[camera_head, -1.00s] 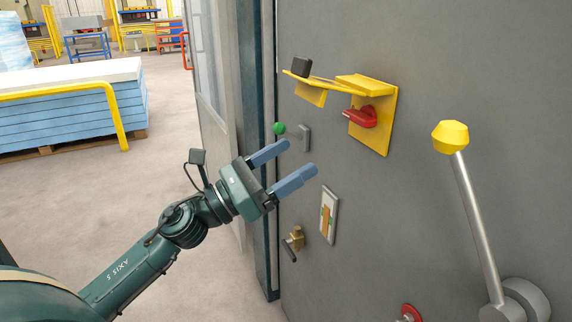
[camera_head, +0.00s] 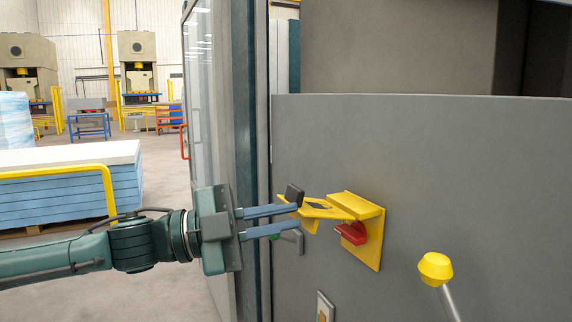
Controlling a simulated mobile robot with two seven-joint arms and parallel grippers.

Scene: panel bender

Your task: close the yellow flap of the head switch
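The head switch is a red rotary handle (camera_head: 352,233) on a yellow backing plate (camera_head: 375,240) on the grey panel. Its yellow flap (camera_head: 325,211) sticks out to the left from the housing, leaving the red handle uncovered. A black block (camera_head: 294,195) sits at the flap's outer left end. My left gripper (camera_head: 298,217) comes in from the left, with its two blue-grey fingers apart. Its fingertips overlap the flap's outer end, just below the black block. I cannot tell whether they touch it. My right gripper is not in view.
A lever with a yellow knob (camera_head: 435,268) stands at the lower right. A grey handle (camera_head: 293,241) is partly hidden below the fingers. A glazed door (camera_head: 212,100) stands left of the panel. A blue sheet stack (camera_head: 65,190) with a yellow rail is at the left.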

